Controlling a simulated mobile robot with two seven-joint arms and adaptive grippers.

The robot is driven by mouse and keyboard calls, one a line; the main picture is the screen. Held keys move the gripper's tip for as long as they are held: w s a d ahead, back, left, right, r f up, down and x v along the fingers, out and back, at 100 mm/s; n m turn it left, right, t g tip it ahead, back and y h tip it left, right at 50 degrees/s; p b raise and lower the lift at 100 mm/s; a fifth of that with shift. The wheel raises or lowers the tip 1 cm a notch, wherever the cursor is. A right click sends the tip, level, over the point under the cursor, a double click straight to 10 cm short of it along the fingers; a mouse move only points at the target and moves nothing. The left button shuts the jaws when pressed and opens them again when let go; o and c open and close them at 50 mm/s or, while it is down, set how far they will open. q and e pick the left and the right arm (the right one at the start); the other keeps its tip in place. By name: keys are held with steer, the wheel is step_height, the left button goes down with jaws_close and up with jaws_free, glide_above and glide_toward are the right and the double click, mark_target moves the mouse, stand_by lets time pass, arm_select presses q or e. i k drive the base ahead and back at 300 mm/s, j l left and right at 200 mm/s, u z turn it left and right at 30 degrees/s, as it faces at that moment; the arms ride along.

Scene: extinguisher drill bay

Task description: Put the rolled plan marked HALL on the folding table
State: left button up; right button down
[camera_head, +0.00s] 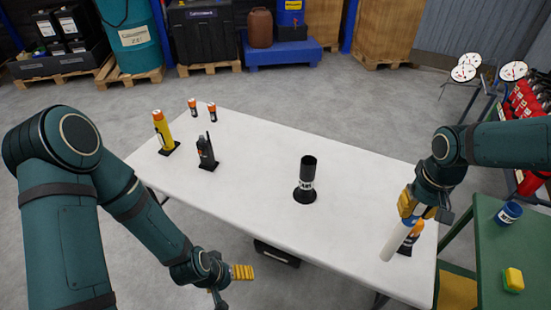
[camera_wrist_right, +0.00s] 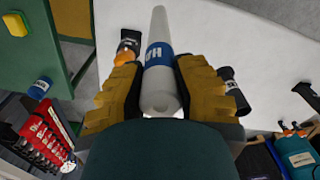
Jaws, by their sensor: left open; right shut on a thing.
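The rolled plan (camera_head: 397,241) is a white tube with a blue band. In the right wrist view the band on the roll (camera_wrist_right: 158,55) shows the letters "HA", the rest being hidden. My right gripper (camera_head: 417,207) is shut on the roll, with its yellow fingers (camera_wrist_right: 158,88) on either side. The roll slants over the right end of the white folding table (camera_head: 260,170); I cannot tell whether it touches the top. My left gripper (camera_head: 231,284) is open and empty, off the table's front edge.
On the table stand a black cylinder (camera_head: 308,171), a radio (camera_head: 206,150), a yellow torch (camera_head: 162,131) and two small orange-topped cylinders (camera_head: 193,105). An orange-topped item (camera_head: 413,233) stands beside the roll. A green table (camera_head: 505,250) is at right. The table's middle left is clear.

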mark_target(350, 184)
steer(key=i, duration=1.2)
